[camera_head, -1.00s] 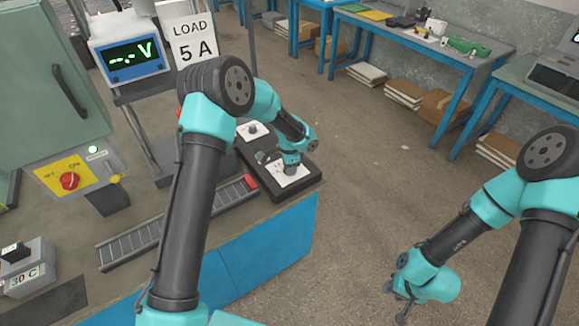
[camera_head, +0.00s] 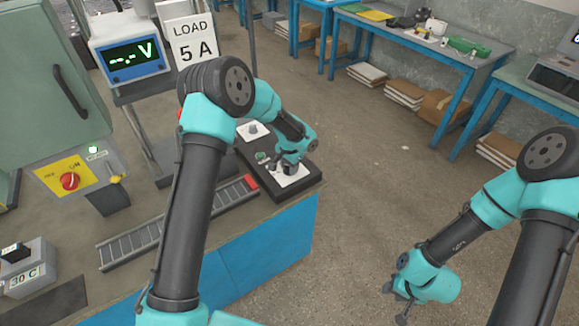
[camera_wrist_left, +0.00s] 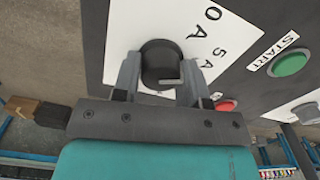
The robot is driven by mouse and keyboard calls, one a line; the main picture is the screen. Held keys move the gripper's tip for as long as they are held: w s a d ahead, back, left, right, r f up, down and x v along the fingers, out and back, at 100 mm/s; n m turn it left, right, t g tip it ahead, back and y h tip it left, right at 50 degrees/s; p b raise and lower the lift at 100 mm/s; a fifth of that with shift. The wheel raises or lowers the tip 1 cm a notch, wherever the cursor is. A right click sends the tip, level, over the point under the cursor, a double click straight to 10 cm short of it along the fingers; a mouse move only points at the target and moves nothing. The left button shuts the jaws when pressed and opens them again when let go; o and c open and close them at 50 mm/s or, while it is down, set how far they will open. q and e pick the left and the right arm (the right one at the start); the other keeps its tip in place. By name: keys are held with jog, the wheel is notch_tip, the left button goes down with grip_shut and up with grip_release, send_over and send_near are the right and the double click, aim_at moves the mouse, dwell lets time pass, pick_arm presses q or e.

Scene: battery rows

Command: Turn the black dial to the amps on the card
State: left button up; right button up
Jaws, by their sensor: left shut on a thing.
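The card (camera_head: 193,42) reads "LOAD 5 A" and stands upright at the back. The black dial (camera_wrist_left: 160,62) shows in the left wrist view on a white plate (camera_wrist_left: 128,22) with the printed labels "0 A" and "5 A". My left gripper (camera_wrist_left: 160,85) is shut on the dial, one finger on each side. In the head view my left gripper (camera_head: 284,168) is over the white plate at the front end of the black box (camera_head: 308,186), and it hides the dial. My right gripper (camera_head: 398,299) hangs empty over the floor with its fingers apart.
In the left wrist view a green START button (camera_wrist_left: 291,63) and a red button (camera_wrist_left: 226,105) are beside the plate. A meter (camera_head: 133,58) shows "--.- V". A grey rack (camera_head: 180,222) lies left of the box. A cabinet with a red switch (camera_head: 69,181) stands at left.

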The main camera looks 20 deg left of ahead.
pick_arm(q)
jog(key=o, duration=0.9)
jog(key=shift+r, duration=0.15)
notch_tip(320, 180, up, 17)
jog(key=shift+r, duration=0.1)
dwell(0.5)
